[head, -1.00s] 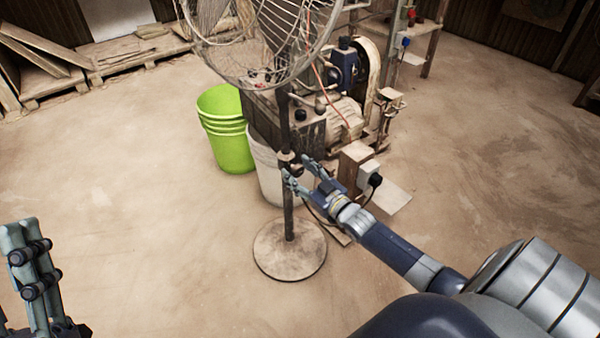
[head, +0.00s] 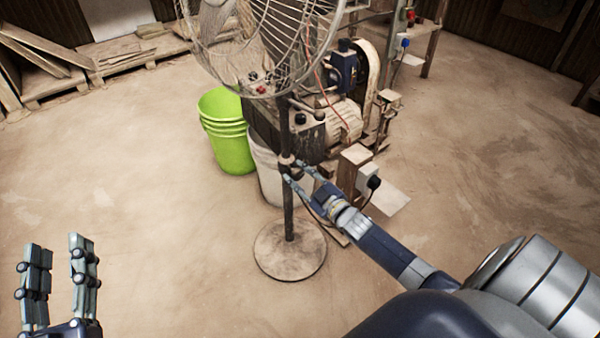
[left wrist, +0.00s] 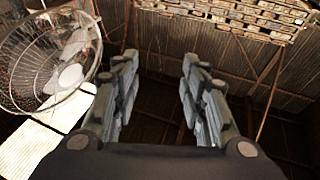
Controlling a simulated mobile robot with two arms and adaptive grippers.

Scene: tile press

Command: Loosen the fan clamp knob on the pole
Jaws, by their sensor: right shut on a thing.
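The fan's dark upright pole (head: 289,215) rises from a round, dusty base (head: 275,262) on the floor. The clamp with its knob (head: 287,160) sits partway up the pole and is partly hidden by my fingers. My right gripper (head: 294,173) reaches in from the right and is shut on the clamp knob, at the right side of the pole. My left gripper (head: 57,243) is open and empty at the lower left, far from the fan. Its spread fingers also fill the middle of the left wrist view (left wrist: 157,65).
The fan's wire cage (head: 262,45) hangs over the pole and shows in the left wrist view (left wrist: 50,60). Green buckets (head: 230,145), a white bucket (head: 268,180) and a motor-driven machine (head: 340,115) stand close behind the pole. Floor at left and front is clear.

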